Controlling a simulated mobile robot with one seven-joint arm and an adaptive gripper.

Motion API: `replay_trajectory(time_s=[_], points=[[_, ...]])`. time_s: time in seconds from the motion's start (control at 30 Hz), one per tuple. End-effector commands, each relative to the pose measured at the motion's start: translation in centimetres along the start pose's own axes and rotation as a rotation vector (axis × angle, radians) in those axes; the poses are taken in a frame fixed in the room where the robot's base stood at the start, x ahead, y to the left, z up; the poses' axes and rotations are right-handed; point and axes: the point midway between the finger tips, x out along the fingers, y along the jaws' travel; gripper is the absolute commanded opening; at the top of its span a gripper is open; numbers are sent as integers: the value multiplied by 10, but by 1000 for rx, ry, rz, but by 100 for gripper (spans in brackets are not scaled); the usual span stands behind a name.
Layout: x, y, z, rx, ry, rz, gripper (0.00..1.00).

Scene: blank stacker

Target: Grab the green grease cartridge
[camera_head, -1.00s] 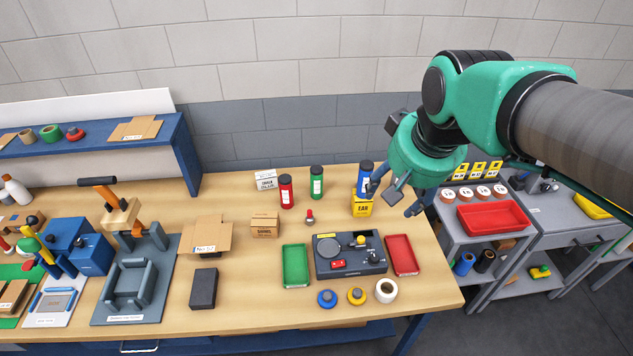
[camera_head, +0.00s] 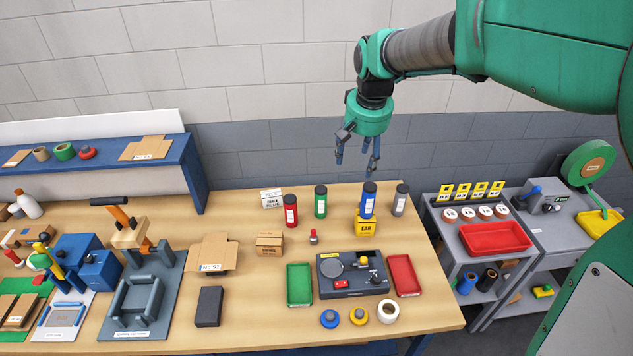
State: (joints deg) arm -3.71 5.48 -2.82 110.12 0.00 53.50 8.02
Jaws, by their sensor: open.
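The green grease cartridge (camera_head: 320,202) is an upright green cylinder with a dark cap and a white label. It stands on the wooden bench toward the back, just right of a red cartridge (camera_head: 290,211). My gripper (camera_head: 358,168) is open and empty, fingers pointing down. In the picture it is above and to the right of the green cartridge, near the top of the blue cartridge (camera_head: 368,200). The blue cartridge stands on or behind a yellow box (camera_head: 366,228); I cannot tell which. A grey cartridge (camera_head: 399,200) stands to its right.
A white box (camera_head: 271,198) stands left of the red cartridge. A small red-topped item (camera_head: 313,237) is in front of the green one. A cardboard box (camera_head: 270,244), a green tray (camera_head: 299,285), a dark device (camera_head: 352,274) and a red tray (camera_head: 404,275) lie nearer the front.

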Motion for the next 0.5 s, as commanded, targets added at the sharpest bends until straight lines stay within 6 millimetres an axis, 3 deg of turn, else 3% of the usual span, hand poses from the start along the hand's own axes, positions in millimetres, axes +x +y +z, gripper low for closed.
replay_trajectory(time_s=[0.5], points=[[89, -29, -89, 25, -88, 10, 61]])
